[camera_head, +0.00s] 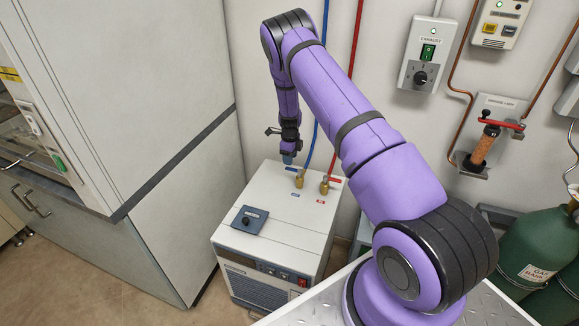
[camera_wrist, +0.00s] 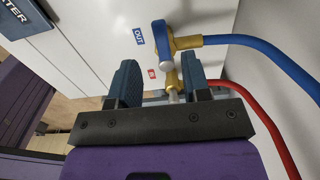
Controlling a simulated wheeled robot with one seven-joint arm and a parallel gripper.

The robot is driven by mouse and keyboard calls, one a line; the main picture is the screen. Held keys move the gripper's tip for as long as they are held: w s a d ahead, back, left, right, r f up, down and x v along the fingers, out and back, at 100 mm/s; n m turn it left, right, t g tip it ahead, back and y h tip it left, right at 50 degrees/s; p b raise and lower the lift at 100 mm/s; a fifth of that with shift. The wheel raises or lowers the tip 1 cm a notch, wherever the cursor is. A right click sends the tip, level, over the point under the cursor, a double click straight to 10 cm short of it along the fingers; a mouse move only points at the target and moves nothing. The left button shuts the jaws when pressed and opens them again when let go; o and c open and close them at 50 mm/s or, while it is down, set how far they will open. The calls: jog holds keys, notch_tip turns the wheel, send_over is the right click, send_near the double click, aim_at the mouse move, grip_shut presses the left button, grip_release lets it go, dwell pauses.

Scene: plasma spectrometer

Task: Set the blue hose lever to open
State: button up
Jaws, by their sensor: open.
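The blue hose lever (camera_wrist: 160,40) shows in the wrist view as a blue piece on a brass valve, just beyond my fingertips, by the "OUT" label. In the head view, the blue hose's brass valve (camera_head: 299,181) stands on top of the white chiller box, with a small part of the blue lever (camera_head: 291,169) beside it. My gripper (camera_head: 287,158) points down just above the lever. In the wrist view my gripper (camera_wrist: 160,82) is open, its two blue pads apart, with nothing held. The lever's exact angle is hard to tell.
A second brass valve with a red lever (camera_head: 334,180) stands close to the right, on the red hose (camera_wrist: 260,115). The blue hose (camera_wrist: 270,55) runs off right. A grey cabinet (camera_head: 150,120) stands left, and the wall is behind. The chiller's top (camera_head: 275,215) is mostly clear.

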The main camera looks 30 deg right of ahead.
aim_at(290, 168)
jog(key=shift+f, duration=2.4)
grip_shut()
